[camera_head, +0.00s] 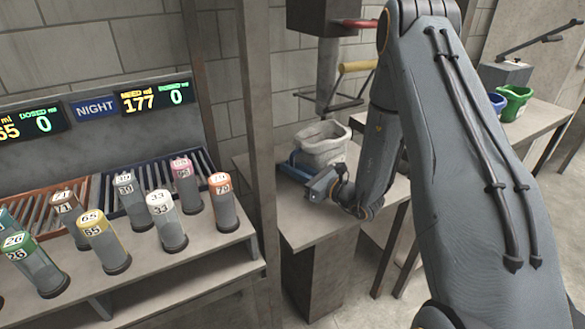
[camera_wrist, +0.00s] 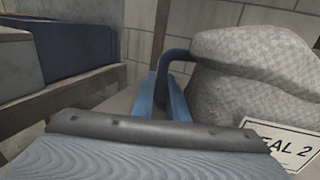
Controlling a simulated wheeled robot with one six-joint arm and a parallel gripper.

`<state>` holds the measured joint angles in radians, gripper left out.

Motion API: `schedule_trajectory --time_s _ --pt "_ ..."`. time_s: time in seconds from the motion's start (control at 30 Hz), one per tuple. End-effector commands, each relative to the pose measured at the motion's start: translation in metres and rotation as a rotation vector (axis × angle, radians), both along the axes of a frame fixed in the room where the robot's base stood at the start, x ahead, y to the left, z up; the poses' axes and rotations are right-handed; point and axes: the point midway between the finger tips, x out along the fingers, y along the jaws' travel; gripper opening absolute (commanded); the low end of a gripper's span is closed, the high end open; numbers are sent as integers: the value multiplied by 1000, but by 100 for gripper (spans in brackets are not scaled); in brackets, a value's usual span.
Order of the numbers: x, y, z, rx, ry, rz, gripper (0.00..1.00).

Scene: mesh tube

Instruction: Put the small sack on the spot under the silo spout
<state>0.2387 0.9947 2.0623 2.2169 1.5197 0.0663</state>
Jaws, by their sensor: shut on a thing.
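A small pale grey, woven-looking sack (camera_head: 322,141) is at the bench top (camera_head: 303,232) below the silo spout (camera_head: 327,78) in the head view. In the wrist view the sack (camera_wrist: 255,78) fills the right side, with a dark loop handle on its left. My gripper (camera_wrist: 167,90) has its blue fingers shut on that handle. In the head view my gripper (camera_head: 296,168) reaches the sack from the front left. The spot under the sack is hidden, and I cannot tell whether the sack's bottom touches the bench.
A white label (camera_wrist: 282,147) reading "EAL 2" shows in the wrist view. A post (camera_head: 255,120) stands left of the bench, beside a rack with several numbered canisters (camera_head: 165,222). Red (camera_head: 358,24) and yellow (camera_head: 356,67) handles are near the spout. Bins (camera_head: 514,100) stand right.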

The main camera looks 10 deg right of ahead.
Motion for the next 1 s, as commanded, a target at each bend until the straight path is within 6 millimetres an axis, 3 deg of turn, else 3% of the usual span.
schedule_trajectory --time_s 0.3,0.33,0.43,0.77,1.0 --pt "0 0 -1 -1 -1 0 0" --pt "0 0 -1 -1 -1 0 18" --pt "0 0 -1 -1 -1 0 35" --pt "-2 -2 -1 0 0 -1 35" --pt "-26 -24 -3 0 1 -4 35"
